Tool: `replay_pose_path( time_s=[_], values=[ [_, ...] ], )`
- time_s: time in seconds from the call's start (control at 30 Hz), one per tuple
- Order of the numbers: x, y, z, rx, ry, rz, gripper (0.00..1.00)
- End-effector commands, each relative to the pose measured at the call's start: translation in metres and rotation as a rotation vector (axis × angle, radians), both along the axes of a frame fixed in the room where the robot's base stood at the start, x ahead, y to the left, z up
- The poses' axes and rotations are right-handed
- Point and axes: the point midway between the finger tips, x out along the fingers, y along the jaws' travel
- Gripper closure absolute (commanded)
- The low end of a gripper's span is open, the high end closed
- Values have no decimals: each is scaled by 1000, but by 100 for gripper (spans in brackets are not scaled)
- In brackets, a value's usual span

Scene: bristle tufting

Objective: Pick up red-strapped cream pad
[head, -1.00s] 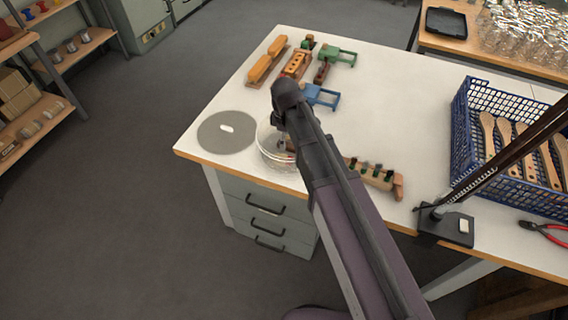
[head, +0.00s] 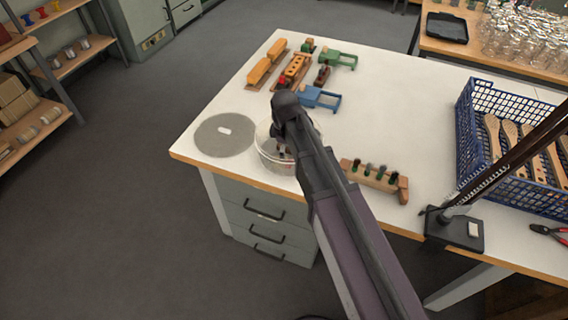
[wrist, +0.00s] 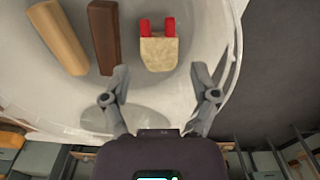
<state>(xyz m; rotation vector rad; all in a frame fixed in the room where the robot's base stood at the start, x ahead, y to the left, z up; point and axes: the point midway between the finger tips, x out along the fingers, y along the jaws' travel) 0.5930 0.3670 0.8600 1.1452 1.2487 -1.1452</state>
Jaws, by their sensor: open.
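The cream pad (wrist: 159,54) with two red straps lies inside the clear round tub in the wrist view, at top centre. My gripper (wrist: 160,74) is open and empty, with one finger to each side of the pad's near end and no visible contact. In the head view my gripper (head: 282,152) points down into the clear tub (head: 265,158) near the table's front edge. The pad cannot be made out there, as my arm covers part of the tub.
A tan block (wrist: 58,38) and a dark brown block (wrist: 103,37) lie left of the pad in the tub. A grey disc (head: 222,138) lies left of the tub. A wooden rack (head: 375,174) stands to its right, and a blue crate (head: 482,160) farther right.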

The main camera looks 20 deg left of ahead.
Motion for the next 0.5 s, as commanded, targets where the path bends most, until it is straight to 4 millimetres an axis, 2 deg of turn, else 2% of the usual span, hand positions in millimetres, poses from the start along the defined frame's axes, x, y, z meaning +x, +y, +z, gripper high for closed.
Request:
replay_pose_path(
  time_s=[0.27,0.5],
  values=[
    [0,1,-3,0,0,0,23],
    [1,3,-18,0,0,0,23]
  ],
)
